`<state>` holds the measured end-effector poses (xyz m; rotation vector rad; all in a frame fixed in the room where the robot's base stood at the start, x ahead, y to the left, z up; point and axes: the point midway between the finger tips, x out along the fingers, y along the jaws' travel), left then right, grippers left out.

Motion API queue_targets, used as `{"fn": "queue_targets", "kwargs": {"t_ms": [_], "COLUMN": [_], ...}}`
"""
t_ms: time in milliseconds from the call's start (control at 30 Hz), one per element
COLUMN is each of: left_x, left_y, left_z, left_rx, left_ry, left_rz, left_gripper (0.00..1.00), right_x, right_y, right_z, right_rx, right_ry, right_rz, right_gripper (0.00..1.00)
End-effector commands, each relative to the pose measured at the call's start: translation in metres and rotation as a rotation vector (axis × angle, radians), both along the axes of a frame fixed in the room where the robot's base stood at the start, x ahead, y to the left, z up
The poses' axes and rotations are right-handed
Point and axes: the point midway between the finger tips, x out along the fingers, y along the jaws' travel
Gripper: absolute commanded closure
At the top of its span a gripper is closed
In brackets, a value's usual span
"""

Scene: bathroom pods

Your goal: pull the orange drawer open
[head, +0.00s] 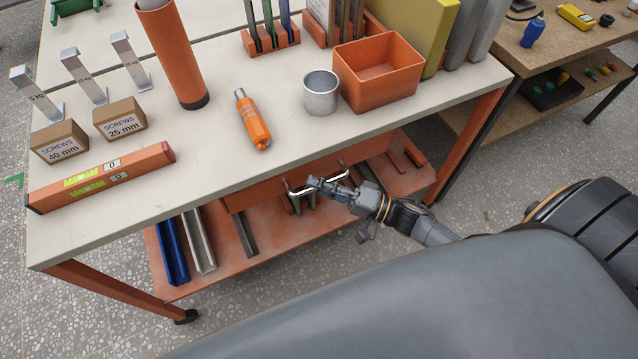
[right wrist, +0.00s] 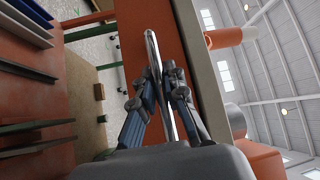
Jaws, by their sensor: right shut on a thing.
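The orange drawer (head: 262,187) is under the worktop of the white-topped bench, and its front shows below the bench edge. A shiny bar handle (head: 333,176) runs along the drawer front. My right gripper (head: 314,184) is at the handle and shut on it. In the right wrist view, the two fingers of my right gripper (right wrist: 164,78) close around the handle bar (right wrist: 152,50), with the orange drawer front (right wrist: 186,110) just behind. I cannot tell from these frames whether the drawer stands slightly out. My left gripper is not in view.
The worktop (head: 205,140) holds an orange bin (head: 378,75), a metal cup (head: 321,93), an orange bottle (head: 253,120) and a spirit level (head: 102,178). A lower orange shelf (head: 272,258) carries metal profiles. Speckled floor (head: 85,315) is clear at the lower left.

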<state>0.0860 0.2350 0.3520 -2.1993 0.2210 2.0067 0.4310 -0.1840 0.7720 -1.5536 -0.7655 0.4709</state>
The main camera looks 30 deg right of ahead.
Motion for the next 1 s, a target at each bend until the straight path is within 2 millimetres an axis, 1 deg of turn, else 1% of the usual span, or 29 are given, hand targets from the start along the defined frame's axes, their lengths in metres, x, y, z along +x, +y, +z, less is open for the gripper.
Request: {"fn": "queue_targets", "kwargs": {"t_ms": [167, 267, 367, 467, 667, 700, 900, 1000], "left_x": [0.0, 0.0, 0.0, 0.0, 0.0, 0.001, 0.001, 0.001], "left_y": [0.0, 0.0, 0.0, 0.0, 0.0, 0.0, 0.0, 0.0], "left_z": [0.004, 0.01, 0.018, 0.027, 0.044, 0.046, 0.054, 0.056], "left_rx": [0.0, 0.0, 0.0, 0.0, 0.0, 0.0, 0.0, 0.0], "left_ry": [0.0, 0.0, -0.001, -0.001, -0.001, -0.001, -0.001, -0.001], "left_rz": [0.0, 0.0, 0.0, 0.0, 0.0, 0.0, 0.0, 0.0], "left_gripper": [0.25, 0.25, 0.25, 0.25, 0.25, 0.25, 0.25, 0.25], "right_x": [-0.007, -0.018, -0.036, -0.059, -0.114, -0.126, -0.179, -0.202], "right_y": [0.0, 0.0, 0.0, 0.0, -0.001, 0.0, -0.001, -0.001], "right_z": [0.0, 0.001, 0.002, 0.002, 0.002, 0.002, 0.0, 0.0], "right_rx": [-0.001, -0.001, -0.002, -0.002, -0.002, -0.002, -0.002, -0.003], "right_ry": [0.003, 0.005, 0.008, 0.01, 0.01, 0.01, 0.009, 0.007], "right_rz": [0.0, 0.001, 0.001, 0.001, 0.001, 0.002, 0.001, 0.0], "right_gripper": [1.0, 1.0, 1.0, 1.0, 1.0, 1.0, 1.0, 1.0]}}
